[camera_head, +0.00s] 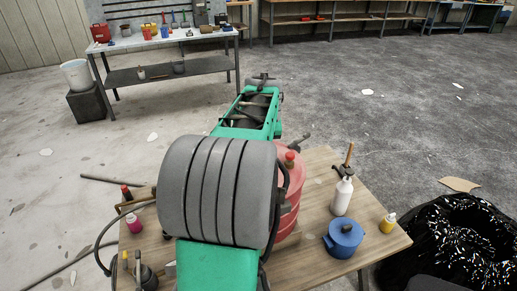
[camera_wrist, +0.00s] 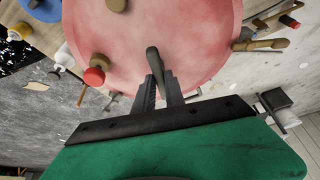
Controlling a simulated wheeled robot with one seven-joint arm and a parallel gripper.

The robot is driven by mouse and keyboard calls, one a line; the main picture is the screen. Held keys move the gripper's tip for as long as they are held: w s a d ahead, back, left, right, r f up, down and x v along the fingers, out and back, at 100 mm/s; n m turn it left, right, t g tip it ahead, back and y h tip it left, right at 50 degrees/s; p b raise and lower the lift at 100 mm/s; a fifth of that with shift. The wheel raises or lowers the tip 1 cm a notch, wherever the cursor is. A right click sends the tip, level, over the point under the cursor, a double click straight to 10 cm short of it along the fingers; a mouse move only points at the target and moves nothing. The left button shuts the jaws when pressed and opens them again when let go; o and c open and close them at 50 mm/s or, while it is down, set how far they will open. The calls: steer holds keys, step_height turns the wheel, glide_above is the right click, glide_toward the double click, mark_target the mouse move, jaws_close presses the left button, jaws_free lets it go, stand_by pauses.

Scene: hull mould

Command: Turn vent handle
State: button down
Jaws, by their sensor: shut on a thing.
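The vent handle (camera_wrist: 153,60) is a dark grey lever over the top of a pink-red drum (camera_wrist: 195,40) in the wrist view. My gripper (camera_wrist: 160,80) is shut on it, with one dark finger on each side of the lever. The lever's lower end is hidden between the fingers. In the head view the red drum (camera_head: 291,165) stands on the wooden table, partly hidden behind my arm. A red knob (camera_wrist: 94,76) sits near the drum's edge, left of my fingers.
On the wooden table (camera_head: 375,244) stand a white bottle (camera_head: 342,196), a blue pot (camera_head: 343,239), a yellow bottle (camera_head: 388,223) and a pink bottle (camera_head: 134,223). A black bag (camera_head: 430,240) lies at the right. A workbench (camera_head: 165,38) stands behind; the floor between is mostly clear.

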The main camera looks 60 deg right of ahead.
steer(key=shift+s+d+n+t+y, duration=0.1)
steer(key=shift+n+t+y, duration=0.25)
steer(key=shift+n, duration=0.85)
steer(key=c, duration=1.4)
jaws_free()
steer(key=v, duration=0.8)
steer(key=shift+f, duration=0.1)
